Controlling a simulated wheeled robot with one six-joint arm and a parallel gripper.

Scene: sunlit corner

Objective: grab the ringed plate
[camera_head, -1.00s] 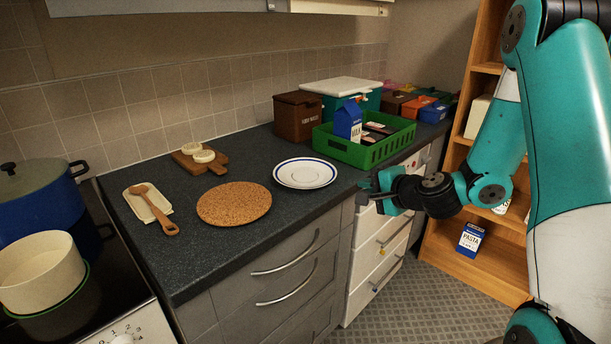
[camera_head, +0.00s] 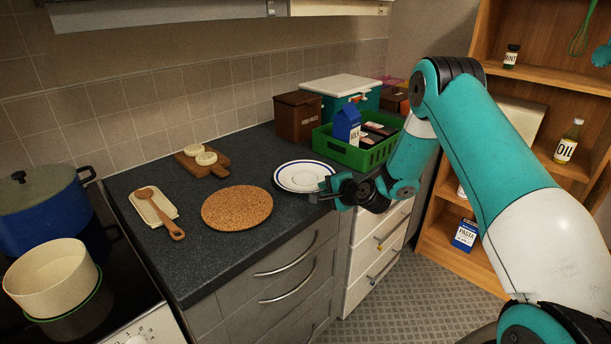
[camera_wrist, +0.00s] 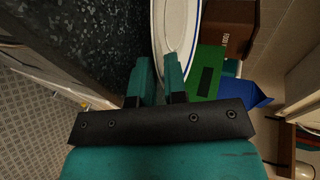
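The ringed plate (camera_head: 298,177) is white with a dark blue ring near its rim and lies flat on the dark counter. In the wrist view its pale rim (camera_wrist: 178,30) runs down towards the fingertips. My gripper (camera_head: 326,188) is at the plate's right front edge in the head view, low over the counter's edge. In the wrist view the two teal fingers (camera_wrist: 159,62) stand apart with a narrow gap, and the rim reaches to or into that gap. I cannot tell whether a finger touches it. The gripper hides a little of the plate's right edge.
A green crate (camera_head: 349,154) with a blue milk carton stands behind the plate. A round cork mat (camera_head: 237,207) lies left of it, with a wooden board (camera_head: 216,168) behind. A brown box (camera_head: 298,118) stands at the wall. Drawer fronts lie below the counter edge.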

